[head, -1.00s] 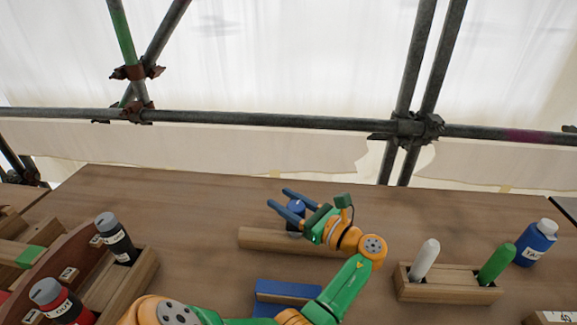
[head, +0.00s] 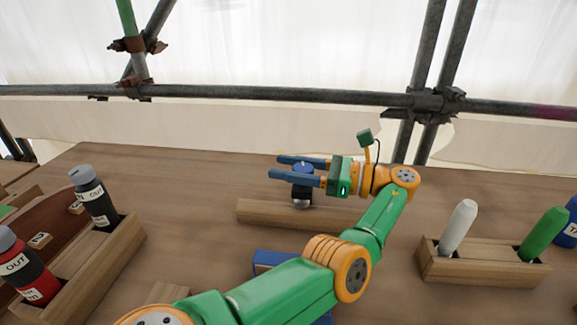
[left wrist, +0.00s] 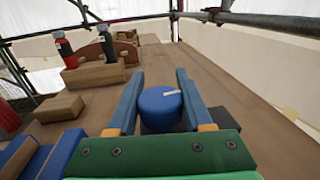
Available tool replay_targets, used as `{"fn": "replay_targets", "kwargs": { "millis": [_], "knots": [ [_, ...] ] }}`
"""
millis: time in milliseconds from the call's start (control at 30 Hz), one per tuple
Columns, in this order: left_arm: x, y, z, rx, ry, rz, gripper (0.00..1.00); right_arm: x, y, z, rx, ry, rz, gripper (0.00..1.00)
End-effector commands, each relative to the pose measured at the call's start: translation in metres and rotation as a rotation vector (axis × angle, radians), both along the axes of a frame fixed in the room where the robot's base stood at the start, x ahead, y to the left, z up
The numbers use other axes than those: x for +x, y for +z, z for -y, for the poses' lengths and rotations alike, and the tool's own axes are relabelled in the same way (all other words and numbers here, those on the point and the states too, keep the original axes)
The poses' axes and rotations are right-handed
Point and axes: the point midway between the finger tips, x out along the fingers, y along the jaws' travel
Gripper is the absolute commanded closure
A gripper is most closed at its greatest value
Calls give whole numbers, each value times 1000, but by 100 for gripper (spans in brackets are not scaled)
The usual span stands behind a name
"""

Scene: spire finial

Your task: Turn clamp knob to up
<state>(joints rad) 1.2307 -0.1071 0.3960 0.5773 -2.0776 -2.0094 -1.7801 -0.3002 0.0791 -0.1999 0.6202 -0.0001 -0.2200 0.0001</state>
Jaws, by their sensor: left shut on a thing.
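The clamp knob (head: 303,168) is blue and round, on a dark and silver stem above a wooden bar (head: 340,216) on the table. My left gripper (head: 279,167) comes in from the right, level, with one blue finger on each side of the knob, shut on it. In the left wrist view the knob (left wrist: 160,108) sits between the fingers (left wrist: 159,75), close to the palm. A short white mark on its top points to the right there. The lower part of the knob is partly hidden by the near finger in the head view. My right gripper is not in view.
At left, black (head: 92,198) and red (head: 27,270) bottles stand in a wooden rack. At right, a wooden block (head: 482,266) holds white and green pegs, with a blue bottle (head: 570,222) beyond. A blue block (head: 270,260) lies in front, partly behind my arm. The table behind the knob is clear.

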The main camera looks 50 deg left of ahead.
Motion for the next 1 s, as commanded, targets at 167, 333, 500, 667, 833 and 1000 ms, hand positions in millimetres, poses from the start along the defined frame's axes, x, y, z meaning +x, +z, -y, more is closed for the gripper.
{"fn": "replay_targets", "kwargs": {
  "millis": [167, 333, 500, 667, 833, 1000],
  "knots": [
    [-1, -3, 0, -8, 4, -3, 100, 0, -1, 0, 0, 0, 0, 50],
    [-1, -3, 0, -8, 4, -3, 44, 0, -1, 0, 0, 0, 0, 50],
    [0, -2, 0, -6, 2, -2, 19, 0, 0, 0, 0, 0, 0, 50],
    [0, -1, 0, -5, 1, -2, 19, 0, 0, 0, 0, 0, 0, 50],
    [0, 13, 0, -3, 2, 2, 19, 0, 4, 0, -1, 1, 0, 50],
    [-8, 44, 7, -3, 3, 2, 19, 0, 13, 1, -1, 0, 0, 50]
  ]
}}
